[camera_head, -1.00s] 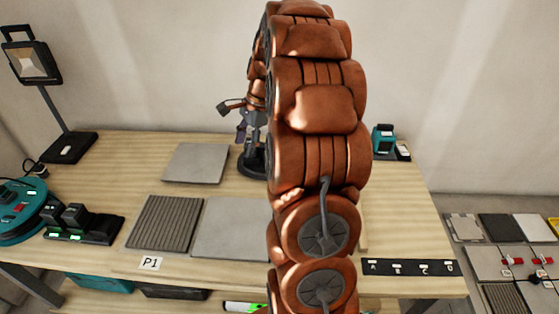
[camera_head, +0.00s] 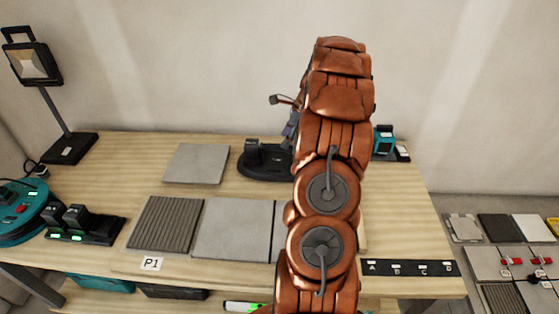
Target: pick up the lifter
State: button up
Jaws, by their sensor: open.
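I cannot make out for sure which thing is the lifter. A black rounded stand (camera_head: 262,173) with a dark upright piece (camera_head: 252,147) on its left sits at the back middle of the bench. My arm hides the stand's right end. My gripper (camera_head: 289,132) shows only as a dark sliver at the left edge of my arm, above the right part of the stand. Its fingertips are mostly hidden, and I see nothing held in it. A small teal device (camera_head: 384,139) stands at the back right, partly behind my arm.
Grey tiles (camera_head: 232,229) and a ribbed tile (camera_head: 165,223) lie at the bench front, another tile (camera_head: 196,163) behind. A black charger (camera_head: 84,226) and lamp (camera_head: 68,148) stand left. A black lettered strip (camera_head: 408,267) lies front right. The bench right of my arm is mostly clear.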

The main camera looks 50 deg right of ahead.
aim_at(279, 148)
jog(key=shift+a+p+x, duration=0.2)
jog(key=shift+p+x, duration=0.75)
jog(key=shift+x, duration=1.75)
jog(key=shift+r, duration=0.1)
jog(key=shift+c, duration=0.3)
grip_shut()
